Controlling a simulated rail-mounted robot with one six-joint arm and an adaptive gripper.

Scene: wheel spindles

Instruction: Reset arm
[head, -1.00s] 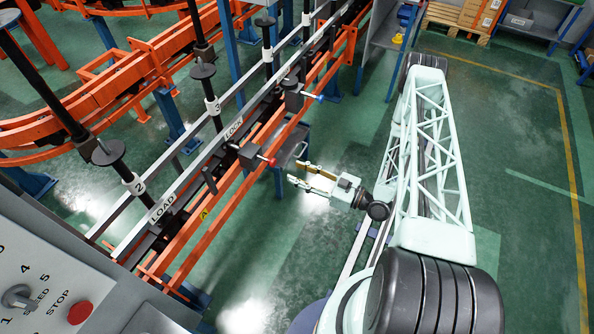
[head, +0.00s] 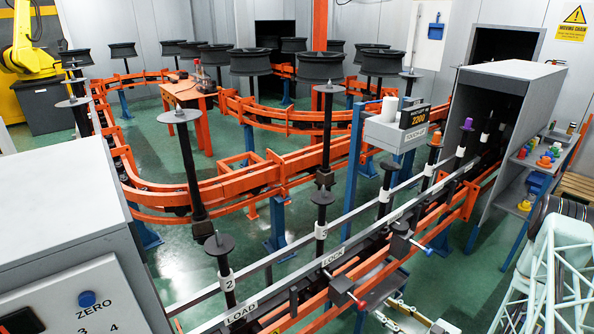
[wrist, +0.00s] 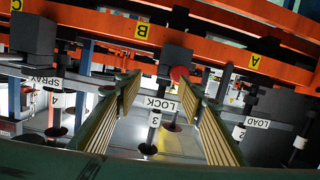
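My gripper (wrist: 158,85) is open and empty in the wrist view, with its two ribbed fingers spread apart. The orange rail and a red knob (wrist: 180,73) lie beyond the fingertips. In the head view the fingers show only partly at the bottom edge, right of the red knob (head: 361,304) on the LOCK rail. My pale lattice arm (head: 548,275) is at the lower right, cut off by the frame.
Spindles 2 (head: 228,282) and 3 (head: 321,225) stand along the LOAD and LOCK rail (head: 333,257). A blue-tipped handle (head: 429,252) sticks out toward my arm. A grey booth (head: 505,110) and a control cabinet (head: 60,230) flank the line. Green floor shows between.

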